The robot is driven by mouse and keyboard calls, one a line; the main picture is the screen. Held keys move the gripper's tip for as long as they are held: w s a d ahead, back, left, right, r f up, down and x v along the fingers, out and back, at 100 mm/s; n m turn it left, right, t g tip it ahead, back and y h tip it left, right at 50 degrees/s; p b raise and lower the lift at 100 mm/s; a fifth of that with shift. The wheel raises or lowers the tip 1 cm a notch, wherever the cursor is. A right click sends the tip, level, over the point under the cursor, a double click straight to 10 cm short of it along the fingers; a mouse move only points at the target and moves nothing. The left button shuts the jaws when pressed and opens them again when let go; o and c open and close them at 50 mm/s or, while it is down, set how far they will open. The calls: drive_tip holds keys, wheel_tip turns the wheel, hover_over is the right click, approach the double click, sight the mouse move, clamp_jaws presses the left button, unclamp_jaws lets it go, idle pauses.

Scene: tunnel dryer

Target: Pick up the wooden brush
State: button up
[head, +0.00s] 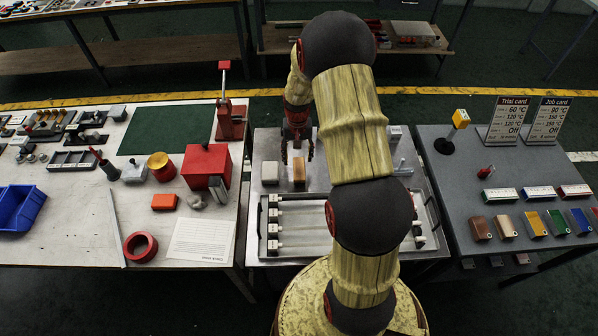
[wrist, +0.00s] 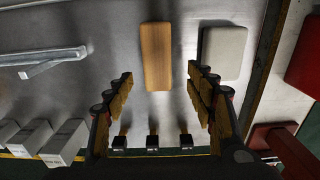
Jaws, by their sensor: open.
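The wooden brush (head: 299,172) is a plain tan block on the grey middle table, beside a pale grey-white block (head: 270,172). In the wrist view the brush (wrist: 156,55) lies upright in the picture, with the pale block (wrist: 222,52) close to its right. My gripper (head: 297,148) is open and empty, just behind the brush in the head view. In the wrist view its two fingers (wrist: 160,92) stand wide apart, with the brush's near end roughly centred ahead of them. I cannot tell the height of the fingertips above the table.
A metal rack (head: 273,222) lies in front of the brush. A grey handle (wrist: 55,62) and several white blocks (wrist: 62,140) lie left in the wrist view. A red box (head: 206,165) stands on the left table. Bare metal lies left of the brush in the wrist view.

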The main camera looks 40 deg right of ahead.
sight(299, 168)
drive_tip(key=f, duration=0.3)
drive_tip(key=s+f+b, duration=0.1)
drive_tip(key=f, duration=0.2)
drive_tip(key=shift+s+a+f+b, duration=0.1)
drive_tip(key=shift+s+a+b, duration=0.1)
drive_tip(key=shift+b, duration=0.1)
drive_tip(key=shift+c, duration=1)
drive_tip(key=c, duration=1.1)
